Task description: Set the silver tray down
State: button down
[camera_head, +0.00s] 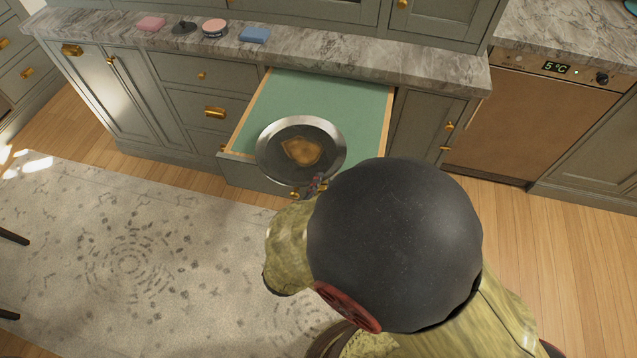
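The silver tray (273,136) is round and metallic, with a brownish-gold patch in its middle that may be a reflection. It appears over the front part of an open drawer (330,100) with a green bottom. I cannot tell whether it touches the drawer. My gripper (316,184) is at the tray's near right edge, small and partly hidden by my arm. The tray seems to be held at that edge, but the fingertips do not show clearly.
A marble counter (330,55) runs above the drawer. On it are a pink block (151,23), a dark item (184,27), a round pink-topped tin (214,28) and a blue block (255,35). An appliance reading 5°C (550,125) stands at right. A patterned rug (130,250) covers the floor.

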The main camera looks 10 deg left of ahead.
jog(key=shift+f+b, duration=0.25)
jog(key=shift+b, duration=0.15)
jog(key=shift+f+b, duration=0.25)
jog(key=shift+b, duration=0.1)
jog(key=c, duration=2)
grip_release()
jog(key=shift+c, duration=0.2)
jog(key=shift+r+p, duration=0.85)
jog(key=shift+p, duration=0.25)
jog(key=d+p+v, duration=0.1)
jog(key=p+v, duration=0.1)
jog(key=v, duration=0.9)
jog(key=shift+s+a+p, duration=0.3)
jog(key=shift+s+a, duration=0.15)
jog(key=shift+s, duration=0.05)
jog(key=shift+f, duration=0.1)
